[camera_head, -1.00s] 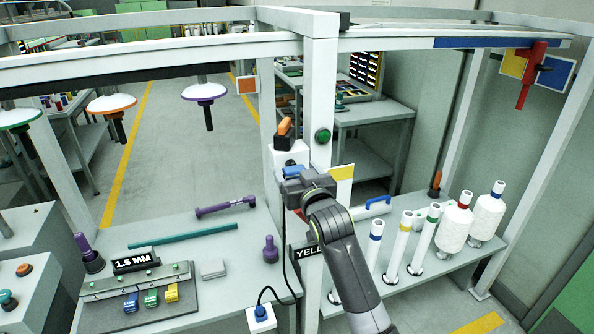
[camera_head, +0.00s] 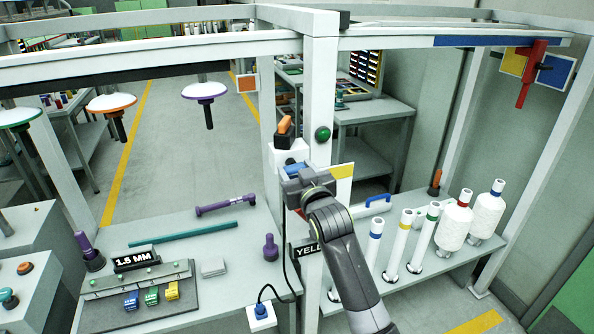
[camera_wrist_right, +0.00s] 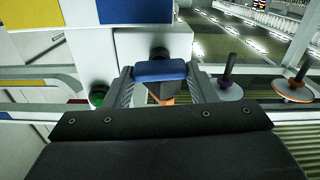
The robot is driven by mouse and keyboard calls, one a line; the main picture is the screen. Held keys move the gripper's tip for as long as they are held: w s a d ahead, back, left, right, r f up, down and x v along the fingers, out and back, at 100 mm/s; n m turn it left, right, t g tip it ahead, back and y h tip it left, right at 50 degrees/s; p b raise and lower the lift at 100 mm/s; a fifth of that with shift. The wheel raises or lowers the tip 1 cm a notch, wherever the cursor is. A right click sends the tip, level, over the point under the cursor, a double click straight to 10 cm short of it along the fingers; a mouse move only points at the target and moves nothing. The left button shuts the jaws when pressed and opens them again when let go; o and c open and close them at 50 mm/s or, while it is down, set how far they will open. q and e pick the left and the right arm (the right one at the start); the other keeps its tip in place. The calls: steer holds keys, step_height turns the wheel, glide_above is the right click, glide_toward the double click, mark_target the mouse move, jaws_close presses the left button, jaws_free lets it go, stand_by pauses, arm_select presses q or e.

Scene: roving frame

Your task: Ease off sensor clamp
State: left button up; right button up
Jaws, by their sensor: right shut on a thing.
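My right gripper (camera_head: 303,180) is at the central white post, beside a white box (camera_head: 290,155). In the right wrist view, my right gripper (camera_wrist_right: 160,88) is shut on a blue block (camera_wrist_right: 160,71), which spans between its two fingers. A small blue part (camera_head: 294,169) shows at the gripper in the head view; most of it is hidden by the gripper and wrist. An orange lever (camera_head: 284,126) stands on top of the white box. A red clamp-shaped thing (camera_head: 530,75) is far off at the upper right frame. Which one is the sensor clamp, I cannot tell. My left gripper is not in view.
A green button (camera_head: 322,133) is on the post close to my gripper. A black cable (camera_head: 286,265) hangs below. White cylinders (camera_head: 375,243) stand on the right shelf. Purple tools (camera_head: 226,205) and a clip board (camera_head: 140,310) lie on the left bench.

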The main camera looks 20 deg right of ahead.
steer(key=n+p, duration=0.1)
steer(key=n, duration=0.3)
steer(key=shift+a, duration=0.1)
steer(key=n, duration=0.4)
steer(key=shift+n+p, duration=0.4)
steer(key=n, duration=0.4)
steer(key=shift+a+f+p, duration=0.1)
steer(key=shift+f+p, duration=0.05)
steer(key=shift+p, duration=0.2)
steer(key=shift+f+n+p, duration=0.1)
steer(key=shift+n+p, duration=0.2)
steer(key=shift+n, duration=1.7)
steer(key=o, duration=1)
steer(key=shift+s, duration=0.1)
